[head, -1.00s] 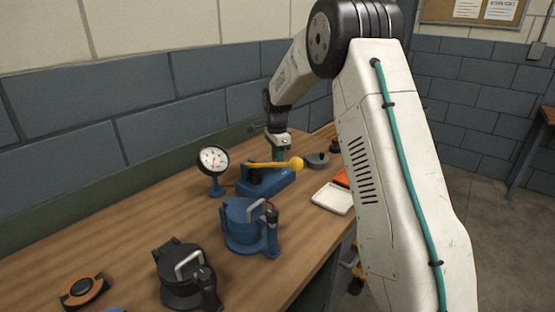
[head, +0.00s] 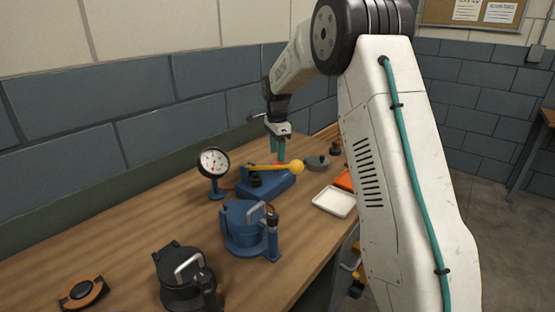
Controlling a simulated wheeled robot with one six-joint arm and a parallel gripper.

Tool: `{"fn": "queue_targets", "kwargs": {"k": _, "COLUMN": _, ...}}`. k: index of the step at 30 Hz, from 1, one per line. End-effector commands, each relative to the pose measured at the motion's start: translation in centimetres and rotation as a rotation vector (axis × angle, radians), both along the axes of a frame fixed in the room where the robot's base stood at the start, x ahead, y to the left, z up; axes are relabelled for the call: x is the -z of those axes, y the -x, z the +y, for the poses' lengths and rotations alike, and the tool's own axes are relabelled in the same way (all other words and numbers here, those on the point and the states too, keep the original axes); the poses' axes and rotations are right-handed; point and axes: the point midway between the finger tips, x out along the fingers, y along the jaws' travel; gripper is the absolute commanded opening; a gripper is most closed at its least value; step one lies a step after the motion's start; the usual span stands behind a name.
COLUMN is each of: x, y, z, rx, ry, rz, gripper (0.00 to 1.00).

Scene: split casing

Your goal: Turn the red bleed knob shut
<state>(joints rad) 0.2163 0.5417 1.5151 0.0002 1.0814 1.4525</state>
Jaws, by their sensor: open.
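A small patch of red, which looks like the bleed knob (head: 280,165), shows just above the yellow lever of the blue pump (head: 268,187). The lever (head: 270,167) crosses in front and hides most of it. My gripper (head: 278,158) points down with its teal fingers apart, open and empty. The fingertips are just above or behind the lever, close to the red patch. I cannot tell whether they touch the knob.
A pressure gauge (head: 213,163) stands left of the pump. A blue lidded casing (head: 243,228) and a dark one (head: 182,277) stand nearer. A white tray (head: 334,201) and a grey round part (head: 317,162) lie to the right. Bare bench (head: 150,225) lies at left.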

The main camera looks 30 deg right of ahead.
Motion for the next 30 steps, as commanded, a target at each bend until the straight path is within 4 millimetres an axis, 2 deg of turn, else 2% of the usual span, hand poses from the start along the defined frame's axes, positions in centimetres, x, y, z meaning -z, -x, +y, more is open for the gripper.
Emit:
{"fn": "queue_targets", "kwargs": {"k": 3, "x": -1.9, "y": 0.0, "z": 0.0, "rx": 0.000, "ry": 0.000, "rz": -0.002, "gripper": 0.52}}
{"fn": "queue_targets", "kwargs": {"k": 7, "x": -3.1, "y": -0.1, "z": 0.0, "rx": 0.000, "ry": 0.000, "rz": -0.002, "gripper": 0.52}}
{"fn": "queue_targets", "kwargs": {"k": 24, "x": -3.5, "y": 0.0, "z": 0.0, "rx": -0.002, "ry": 0.000, "rz": -0.001, "gripper": 0.52}}
{"fn": "queue_targets", "kwargs": {"k": 28, "x": -4.9, "y": 1.2, "z": 0.8, "rx": -0.052, "ry": 0.002, "rz": -0.007, "gripper": 0.52}}
{"fn": "queue_targets", "kwargs": {"k": 30, "x": -6.5, "y": 2.8, "z": 1.7, "rx": -0.119, "ry": 0.004, "rz": -0.013, "gripper": 0.52}}
